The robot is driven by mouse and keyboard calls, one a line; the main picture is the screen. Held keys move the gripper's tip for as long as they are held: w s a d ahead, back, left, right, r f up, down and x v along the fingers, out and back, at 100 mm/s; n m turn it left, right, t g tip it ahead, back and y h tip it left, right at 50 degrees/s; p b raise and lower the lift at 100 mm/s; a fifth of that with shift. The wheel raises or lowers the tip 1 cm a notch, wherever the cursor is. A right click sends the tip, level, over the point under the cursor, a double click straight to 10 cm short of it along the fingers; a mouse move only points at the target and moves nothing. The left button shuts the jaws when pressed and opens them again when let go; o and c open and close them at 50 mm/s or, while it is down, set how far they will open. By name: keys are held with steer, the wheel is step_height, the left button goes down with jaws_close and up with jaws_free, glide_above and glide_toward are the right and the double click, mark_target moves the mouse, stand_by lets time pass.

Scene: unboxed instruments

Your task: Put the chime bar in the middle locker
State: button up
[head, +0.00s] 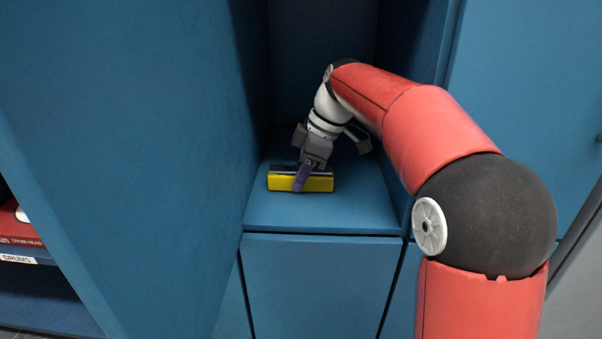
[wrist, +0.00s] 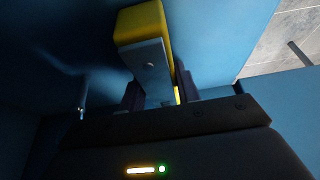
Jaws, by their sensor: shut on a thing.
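The chime bar is a yellow block with a grey metal plate on top. In the head view the chime bar (head: 318,184) is inside the open middle locker (head: 350,212), low at its floor near the front edge. My gripper (head: 303,177) is shut on it, with a finger across its front face. In the wrist view the chime bar (wrist: 143,22) extends up from between the fingers of my gripper (wrist: 158,98). Whether the bar touches the locker floor I cannot tell for sure.
A blue locker door (head: 140,130) stands open on the left. A closed blue panel (head: 530,90) is on the right. A shelf labelled DRUMS (head: 18,259) with a red box (head: 18,228) is at the far left. The locker floor right of the bar is clear.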

mark_target(315, 169)
steer(key=o, duration=1)
steer(key=shift+f, duration=0.1)
steer(key=shift+o, duration=0.2)
steer(key=p+v, duration=0.2)
steer(key=v, duration=0.5)
steer(key=shift+r, duration=0.45)
